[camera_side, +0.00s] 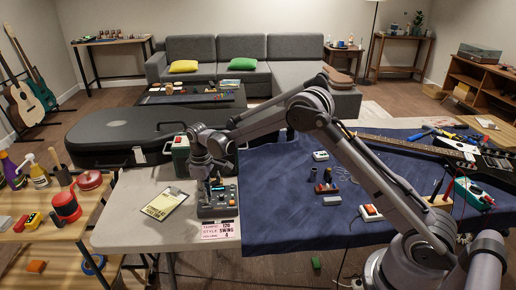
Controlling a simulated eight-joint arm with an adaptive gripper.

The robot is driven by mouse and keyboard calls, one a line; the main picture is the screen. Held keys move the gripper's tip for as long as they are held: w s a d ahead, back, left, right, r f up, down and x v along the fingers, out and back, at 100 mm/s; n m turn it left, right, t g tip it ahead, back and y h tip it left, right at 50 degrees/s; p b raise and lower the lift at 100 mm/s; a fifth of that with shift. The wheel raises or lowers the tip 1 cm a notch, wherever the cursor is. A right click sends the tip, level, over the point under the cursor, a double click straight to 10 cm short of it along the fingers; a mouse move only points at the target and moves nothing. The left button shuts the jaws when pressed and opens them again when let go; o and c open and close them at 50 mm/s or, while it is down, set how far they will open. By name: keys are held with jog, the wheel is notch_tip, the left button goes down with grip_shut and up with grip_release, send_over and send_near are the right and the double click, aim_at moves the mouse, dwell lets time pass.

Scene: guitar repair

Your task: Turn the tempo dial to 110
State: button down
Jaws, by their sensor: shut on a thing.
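A dark grey box with knobs and a small lit display (221,187) stands on the pale table; it appears to carry the tempo dial. My gripper (206,201) points down onto the left part of its top. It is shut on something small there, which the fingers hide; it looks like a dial. A card (218,230) in front of the box has printed lines, with "TEMPO 120", "STYLE SWING" and a third line. The dial's setting and the display's reading are too small to read.
A dark green box (181,158) stands behind. A blue cloth (290,215) with small parts and a guitar (450,148) covers the right. A side bench (30,236) holds bottles and tools.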

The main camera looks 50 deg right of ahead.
jog(key=shift+m, duration=2.5)
jog(key=c, duration=1.2)
grip_release()
notch_tip(320, 180, up, 12)
jog(key=shift+r, duration=0.1)
